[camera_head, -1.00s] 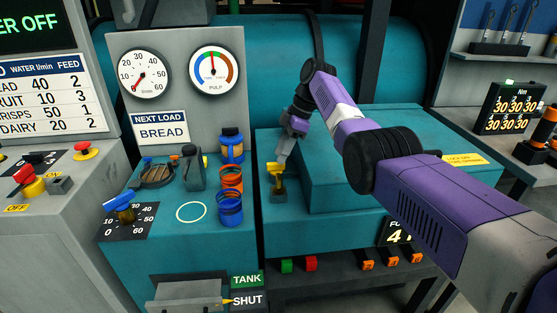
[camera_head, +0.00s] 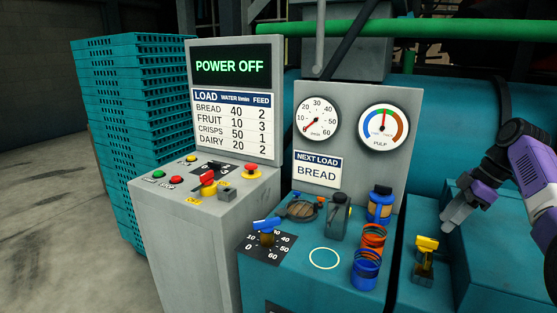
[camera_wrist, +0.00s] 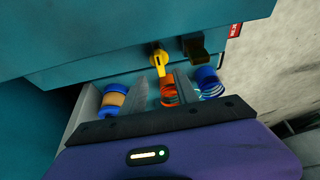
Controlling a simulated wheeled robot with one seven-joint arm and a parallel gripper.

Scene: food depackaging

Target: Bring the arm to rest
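My gripper (camera_head: 447,226) hangs at the right of the head view, above and to the right of a yellow-handled lever (camera_head: 427,243) on the teal machine. It appears clear of the lever. In the wrist view my two fingers (camera_wrist: 160,90) stand apart, with nothing held between them. Part of my purple arm (camera_head: 535,165) is in view at the right edge; the rest is outside the picture.
A grey cabinet with a POWER OFF screen (camera_head: 230,67) and stacked teal crates (camera_head: 125,120) stand left. Open floor lies further left.

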